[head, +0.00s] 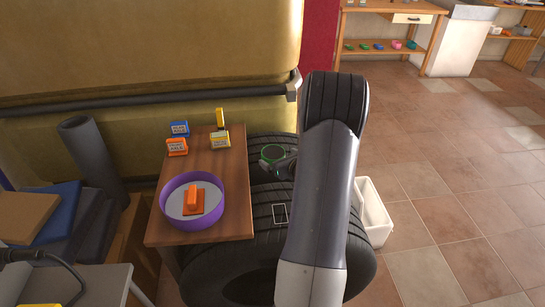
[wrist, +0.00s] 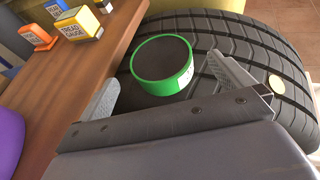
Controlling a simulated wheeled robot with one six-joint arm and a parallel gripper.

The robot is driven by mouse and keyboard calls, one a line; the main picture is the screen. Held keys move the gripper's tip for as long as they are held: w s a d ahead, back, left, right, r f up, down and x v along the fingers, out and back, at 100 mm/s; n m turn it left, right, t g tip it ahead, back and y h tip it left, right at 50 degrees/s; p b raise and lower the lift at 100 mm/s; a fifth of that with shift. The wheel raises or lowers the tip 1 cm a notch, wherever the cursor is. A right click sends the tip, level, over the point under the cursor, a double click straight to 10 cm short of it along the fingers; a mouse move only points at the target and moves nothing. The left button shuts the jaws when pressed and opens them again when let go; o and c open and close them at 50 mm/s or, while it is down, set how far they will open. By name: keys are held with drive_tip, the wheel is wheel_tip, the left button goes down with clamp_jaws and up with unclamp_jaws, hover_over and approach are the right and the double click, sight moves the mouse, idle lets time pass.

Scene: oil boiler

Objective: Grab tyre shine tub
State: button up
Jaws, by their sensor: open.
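The tyre shine tub is a round green tub (head: 273,153) with a dark top. It rests on a black tyre (head: 255,220) beside the wooden table. In the wrist view the green tub (wrist: 162,84) sits between the two grey fingers of my gripper (wrist: 163,72), one to its left and one to its right. The fingers are open, with visible space around the tub. In the head view my gripper (head: 281,166) is at the near right side of the tub, partly hidden by my arm. Whether a finger touches the tub, I cannot tell.
The wooden table (head: 228,190) is left of the tub. It carries a purple round tray (head: 163,220) with an orange item, and several small boxes at the back. A white bin (head: 374,215) stands right of my arm. The tiled floor at right is clear.

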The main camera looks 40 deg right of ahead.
sight(275, 154)
drive_tip(key=x, duration=0.5)
drive_tip(key=shift+w+r, duration=0.1)
drive_tip(key=shift+w, duration=0.1)
drive_tip(key=shift+d, duration=0.1)
drive_tip(key=c, duration=1.3)
